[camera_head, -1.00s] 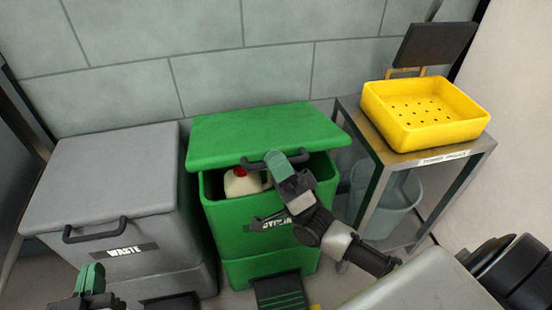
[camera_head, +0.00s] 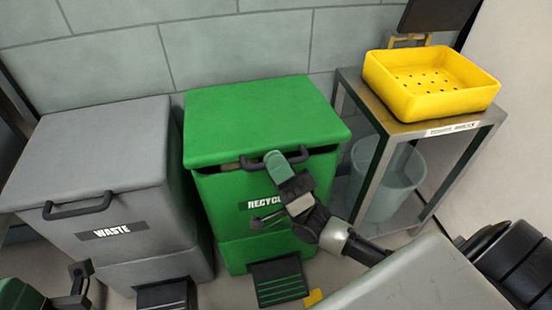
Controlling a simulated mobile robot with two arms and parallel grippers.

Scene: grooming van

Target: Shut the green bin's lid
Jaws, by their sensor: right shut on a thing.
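The green bin (camera_head: 225,205) stands against the tiled wall with "RECYC…" on its front. Its green lid (camera_head: 260,110) lies almost flat over the top. A narrow dark gap shows between the lid's front edge and the rim, with a pale sliver of something at its left. My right gripper (camera_head: 279,170) is at the lid's dark handle (camera_head: 246,163) and is shut on it. My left gripper (camera_head: 55,292) is partly in view at the bottom left, apart from the green bin; its jaws are not clear.
A grey waste bin (camera_head: 90,150) stands close at left, lid down. A metal stand (camera_head: 378,110) at right holds a yellow perforated tray (camera_head: 425,100), with a pale bucket (camera_head: 395,190) below. A black pedal (camera_head: 280,284) juts from the green bin's foot.

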